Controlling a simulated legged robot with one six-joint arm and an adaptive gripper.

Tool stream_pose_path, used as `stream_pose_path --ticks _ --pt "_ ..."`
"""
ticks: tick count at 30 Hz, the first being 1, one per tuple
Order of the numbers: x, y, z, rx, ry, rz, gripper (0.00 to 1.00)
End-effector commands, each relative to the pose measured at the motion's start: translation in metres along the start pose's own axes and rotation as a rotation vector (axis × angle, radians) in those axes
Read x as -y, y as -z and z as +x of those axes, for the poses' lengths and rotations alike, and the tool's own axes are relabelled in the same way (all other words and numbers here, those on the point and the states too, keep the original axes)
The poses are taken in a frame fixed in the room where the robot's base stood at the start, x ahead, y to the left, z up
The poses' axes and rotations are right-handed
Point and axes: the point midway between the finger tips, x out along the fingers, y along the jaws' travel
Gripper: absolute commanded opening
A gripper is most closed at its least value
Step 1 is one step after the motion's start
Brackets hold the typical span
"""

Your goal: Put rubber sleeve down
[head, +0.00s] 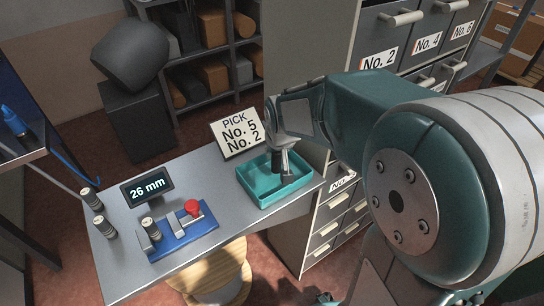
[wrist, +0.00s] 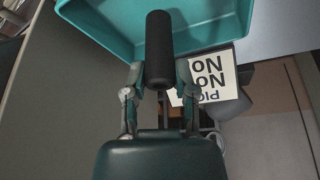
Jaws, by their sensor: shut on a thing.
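The rubber sleeve (wrist: 158,42) is a matte black cylinder. In the wrist view my gripper (wrist: 160,78) is shut on its near end, one finger on each side, and the sleeve points away from my palm. The teal tray (wrist: 97,28) shows beyond and around its far end. In the head view my gripper (head: 279,152) points down over the teal tray (head: 266,203), which sits at the right end of the grey table. The sleeve (head: 276,164) shows there as a small dark shape at the fingers. Whether it touches the tray floor I cannot tell.
A sign (head: 238,134) reading "PICK No. 5 No. 2" stands behind the tray. A blue fixture (head: 183,236) with a red knob, a "26 mm" display (head: 147,187) and several small cylinders (head: 91,199) occupy the table's left part. Drawers (head: 405,45) stand behind.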

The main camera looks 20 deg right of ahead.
Motion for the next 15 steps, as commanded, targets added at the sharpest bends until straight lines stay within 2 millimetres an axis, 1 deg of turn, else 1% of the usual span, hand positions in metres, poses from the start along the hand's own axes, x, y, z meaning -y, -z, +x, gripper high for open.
stream_pose_path --ticks 2,7,10,15 --pt "0.005 0.001 0.010 0.003 -0.001 -0.003 0.00" --pt "0.005 -0.009 0.032 0.003 -0.002 -0.004 0.00" --pt "0.006 -0.010 0.035 -0.001 -0.002 -0.004 0.00" --pt "0.005 -0.010 0.035 -0.001 -0.002 -0.003 0.00"
